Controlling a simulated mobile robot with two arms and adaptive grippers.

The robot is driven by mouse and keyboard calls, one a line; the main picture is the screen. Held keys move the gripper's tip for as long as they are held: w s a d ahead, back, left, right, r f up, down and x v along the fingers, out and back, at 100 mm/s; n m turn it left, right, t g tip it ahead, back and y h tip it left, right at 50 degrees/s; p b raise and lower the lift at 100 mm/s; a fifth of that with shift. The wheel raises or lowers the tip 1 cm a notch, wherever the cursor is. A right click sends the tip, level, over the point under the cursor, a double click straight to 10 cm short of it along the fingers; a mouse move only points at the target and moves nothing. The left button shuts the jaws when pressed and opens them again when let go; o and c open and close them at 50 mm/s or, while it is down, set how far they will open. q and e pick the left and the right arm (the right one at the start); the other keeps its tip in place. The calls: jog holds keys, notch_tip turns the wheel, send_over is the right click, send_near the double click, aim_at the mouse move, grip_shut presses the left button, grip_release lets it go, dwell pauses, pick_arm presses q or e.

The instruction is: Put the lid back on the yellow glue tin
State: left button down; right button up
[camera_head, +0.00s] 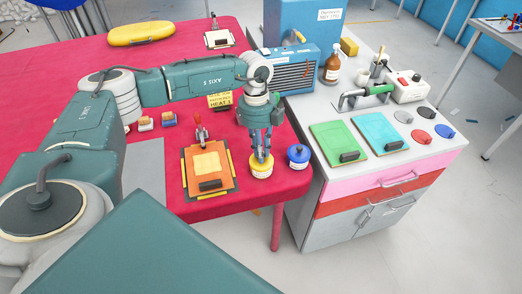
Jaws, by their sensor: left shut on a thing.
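The yellow glue tin (262,171), with a pale label, stands upright near the front right corner of the red table. My left gripper (261,151) points straight down over it and is shut on the yellow lid (257,160). The lid is right at the top of the tin; the fingers partly hide it, so I cannot tell whether it is fully seated. My right gripper is not in view.
A blue-lidded tin (299,157) stands close to the right. An orange board (190,178) with a dark-handled block lies to the left. The cabinet (330,180) beside the table holds green and cyan boards, several discs and a brown bottle (332,69).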

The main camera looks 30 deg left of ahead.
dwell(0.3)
pick_arm(q)
jog(key=c, duration=1.6)
grip_release()
jog(key=o, duration=0.5)
jog(key=shift+r, duration=0.15)
jog(key=shift+r+p, duration=2.7)
jog(key=shift+r, duration=0.7)
grip_shut()
jog(key=shift+f, duration=0.25)
